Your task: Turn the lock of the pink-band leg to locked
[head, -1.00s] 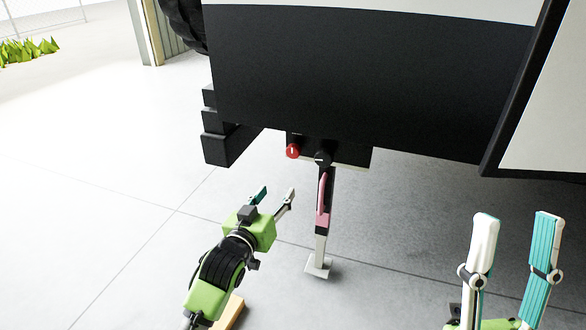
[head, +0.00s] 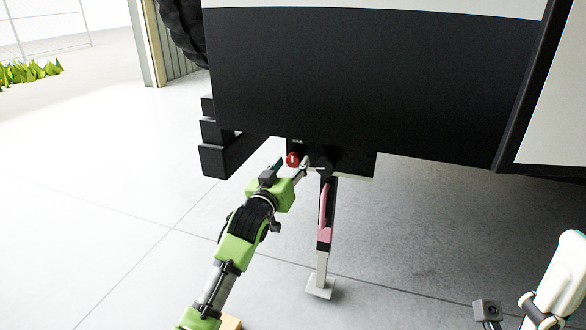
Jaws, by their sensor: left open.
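The pink-band leg (head: 324,234) hangs upright under the dark caravan body, with a pink handle along it and a pale foot plate on the floor. A red knob (head: 292,159) with a white mark sits on the dark bracket above it. A black knob (head: 323,164) sits to its right, at the leg's top. My left gripper (head: 289,167) is open, its fingertips around or just in front of the red knob; contact cannot be told.
The caravan's dark side panel (head: 350,80) overhangs the leg. Black stepped blocks (head: 222,140) stick out left of the bracket. A wheel (head: 182,30) shows at the upper left. The pale floor (head: 110,190) to the left is free.

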